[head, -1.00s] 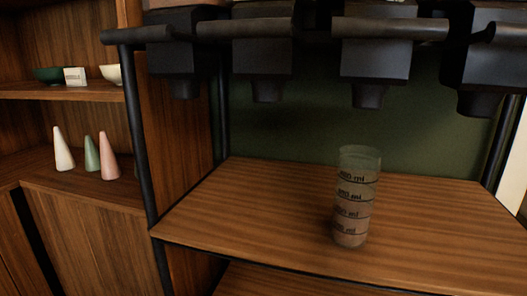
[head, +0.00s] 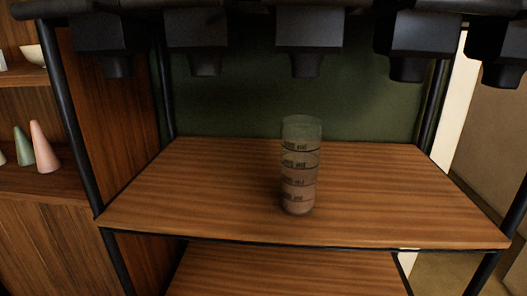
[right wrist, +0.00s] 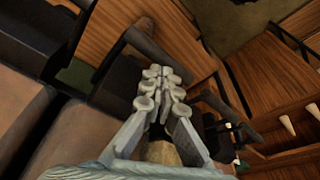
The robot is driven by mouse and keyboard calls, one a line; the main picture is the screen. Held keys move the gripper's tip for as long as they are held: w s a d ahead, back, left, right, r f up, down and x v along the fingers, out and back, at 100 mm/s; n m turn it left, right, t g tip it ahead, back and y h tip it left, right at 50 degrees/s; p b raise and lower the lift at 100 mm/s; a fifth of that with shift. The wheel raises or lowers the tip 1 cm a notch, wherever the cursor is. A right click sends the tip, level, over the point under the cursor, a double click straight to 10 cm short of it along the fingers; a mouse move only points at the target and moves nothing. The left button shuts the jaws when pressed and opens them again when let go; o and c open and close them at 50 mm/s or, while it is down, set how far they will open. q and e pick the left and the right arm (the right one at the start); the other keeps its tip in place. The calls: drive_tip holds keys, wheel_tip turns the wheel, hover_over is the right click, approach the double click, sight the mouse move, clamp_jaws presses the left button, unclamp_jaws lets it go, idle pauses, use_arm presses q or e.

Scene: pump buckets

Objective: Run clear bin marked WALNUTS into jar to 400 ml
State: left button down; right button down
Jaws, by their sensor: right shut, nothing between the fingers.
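The clear measuring jar (head: 300,175) with dark level lines stands upright on the wooden shelf (head: 210,210) in the head view. I cannot tell whether its brownish lower part is contents or wood showing through. A row of black dispenser outlets hangs above; the middle outlet (head: 307,60) is above and behind the jar. The bins and their labels are cut off at the top, so the WALNUTS bin cannot be picked out. In the right wrist view my right gripper (right wrist: 160,90) is shut with nothing in it, close to dark dispenser parts. My left gripper is not in view.
Black frame posts (head: 75,120) bound the shelf at both sides. A wooden cabinet at the left holds a green cone (head: 22,147), a pink cone (head: 43,148) and a pale bowl (head: 33,54). The shelf around the jar is clear.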

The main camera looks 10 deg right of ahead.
idle(0.4)
drive_tip(key=shift+f, duration=0.45)
drive_tip(key=shift+f, duration=0.15)
